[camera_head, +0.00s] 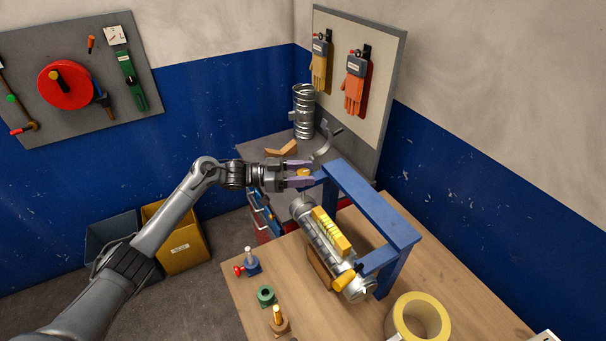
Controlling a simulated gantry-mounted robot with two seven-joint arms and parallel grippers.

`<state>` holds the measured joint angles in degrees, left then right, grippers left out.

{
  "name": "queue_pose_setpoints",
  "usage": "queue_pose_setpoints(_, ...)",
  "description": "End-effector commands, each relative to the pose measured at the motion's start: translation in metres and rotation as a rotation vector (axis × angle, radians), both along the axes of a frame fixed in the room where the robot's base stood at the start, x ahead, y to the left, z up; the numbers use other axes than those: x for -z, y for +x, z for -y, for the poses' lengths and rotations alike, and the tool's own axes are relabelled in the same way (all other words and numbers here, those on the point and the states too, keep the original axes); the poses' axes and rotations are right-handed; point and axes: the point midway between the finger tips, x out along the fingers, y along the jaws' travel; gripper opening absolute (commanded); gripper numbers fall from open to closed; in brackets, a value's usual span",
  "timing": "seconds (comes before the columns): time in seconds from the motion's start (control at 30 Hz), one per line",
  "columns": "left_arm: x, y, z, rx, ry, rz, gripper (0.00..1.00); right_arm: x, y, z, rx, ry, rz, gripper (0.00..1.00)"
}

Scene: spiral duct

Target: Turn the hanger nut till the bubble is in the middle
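A silver spiral duct (308,222) hangs tilted under a blue frame (370,205), its near end lower in the picture. A yellow level (331,230) lies along its top; its bubble is too small to make out. A brass-yellow hanger nut (304,172) shows at the frame's far end. My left gripper (302,173) reaches in from the left, its purple fingers spread on either side of this nut. Small gaps seem to show between fingers and nut. A yellow piece (344,281) sits at the duct's near end. My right gripper is out of view.
The wooden bench (300,300) carries a red-handled blue fitting (247,263), a green ring (265,295), a brass-topped piece (278,320) and a yellow tape roll (418,318). A second duct piece (304,110) stands behind. Bins (176,238) stand on the floor left.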

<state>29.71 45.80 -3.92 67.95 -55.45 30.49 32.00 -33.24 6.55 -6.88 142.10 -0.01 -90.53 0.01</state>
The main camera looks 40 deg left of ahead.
Motion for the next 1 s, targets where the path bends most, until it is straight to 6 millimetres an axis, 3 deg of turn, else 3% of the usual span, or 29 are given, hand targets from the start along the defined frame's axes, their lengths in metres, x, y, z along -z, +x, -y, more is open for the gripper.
queue_pose_setpoints(0.47, 0.001, -0.004, -0.005, -0.002, 0.001, 0.001, 0.66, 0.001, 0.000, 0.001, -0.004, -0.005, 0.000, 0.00)
queue_pose_setpoints(1.0, 0.002, -0.060, -0.064, -0.002, 0.002, -0.002, 0.66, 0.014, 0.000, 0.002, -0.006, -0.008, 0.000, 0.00)
